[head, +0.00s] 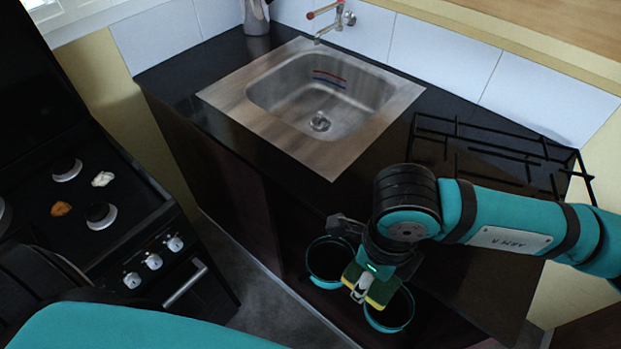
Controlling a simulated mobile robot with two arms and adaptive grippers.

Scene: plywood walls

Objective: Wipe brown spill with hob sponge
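A small brown spill (61,208) lies on the black hob (128,196) at the left, between the burners. The yellow and green sponge (381,292) is in my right gripper (361,287). The gripper points down and appears shut on the sponge, holding it above two dark bins in front of the counter. It is well to the right of the hob and apart from the spill. The far side of the sponge is hidden. My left arm crosses the bottom left corner; its gripper is not in view.
A white patch (103,178) lies on the hob near the brown spill, among burners (101,215). Stove knobs (153,261) and an oven handle (185,285) jut forward. Two teal-rimmed bins (311,275) (371,321) stand below the sponge. A steel sink (236,104) and black rack (490,139) occupy the counter.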

